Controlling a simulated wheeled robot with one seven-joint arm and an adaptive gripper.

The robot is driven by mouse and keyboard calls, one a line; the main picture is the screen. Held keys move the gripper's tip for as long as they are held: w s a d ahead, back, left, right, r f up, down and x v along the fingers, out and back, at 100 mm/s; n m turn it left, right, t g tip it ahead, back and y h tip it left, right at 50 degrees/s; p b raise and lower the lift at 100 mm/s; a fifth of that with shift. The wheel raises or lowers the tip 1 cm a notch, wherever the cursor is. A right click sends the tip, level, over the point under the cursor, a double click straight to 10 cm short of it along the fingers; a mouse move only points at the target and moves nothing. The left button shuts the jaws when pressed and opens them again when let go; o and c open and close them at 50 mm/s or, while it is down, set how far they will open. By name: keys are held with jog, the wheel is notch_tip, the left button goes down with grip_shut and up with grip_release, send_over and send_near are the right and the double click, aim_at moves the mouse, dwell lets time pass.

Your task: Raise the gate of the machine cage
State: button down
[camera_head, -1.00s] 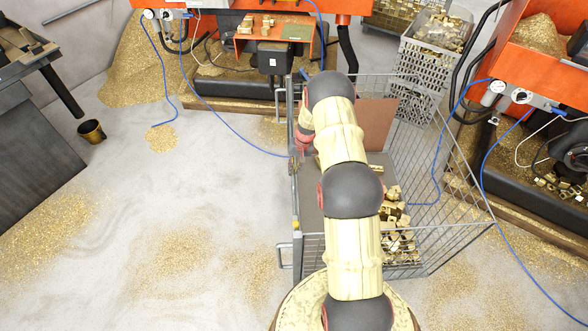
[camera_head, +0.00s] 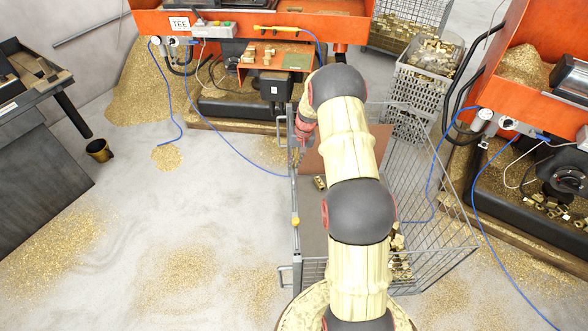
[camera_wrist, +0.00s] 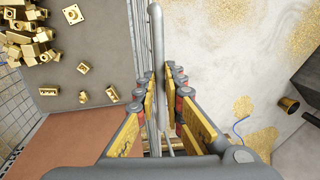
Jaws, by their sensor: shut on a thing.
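The machine cage (camera_head: 425,220) is a grey wire-mesh box in the middle of the head view. Its gate (camera_head: 296,240) is on the left side, seen nearly edge-on as a grey frame with handles sticking out to the left. My gripper (camera_head: 303,152) is at this side, mostly hidden by my arm. In the wrist view the gate's grey bar (camera_wrist: 157,35) runs between the yellow fingers of my gripper (camera_wrist: 159,72), which is shut on it. How high the gate stands is unclear. Inside the cage, brass pieces (camera_wrist: 20,30) lie on a grey floor.
A brown panel (camera_head: 342,148) stands at the cage's far end. Orange machines (camera_head: 240,25) stand behind and to the right, with blue hoses (camera_head: 240,150) on the floor. A grey crate (camera_head: 420,90) is behind the cage.

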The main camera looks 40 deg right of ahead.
jog(key=shift+w+r+p, duration=0.1)
jog(key=shift+r+p, duration=0.65)
jog(key=shift+r, duration=1.55)
jog(key=c, duration=2.2)
grip_release()
jog(key=shift+r, duration=0.15)
jog(key=shift+c, duration=0.2)
jog(key=o, duration=0.3)
jog(key=shift+o, duration=0.2)
notch_tip(320, 180, up, 12)
jog(key=s+d, duration=0.1)
jog(key=d, duration=0.1)
jog(key=shift+s+f, duration=0.25)
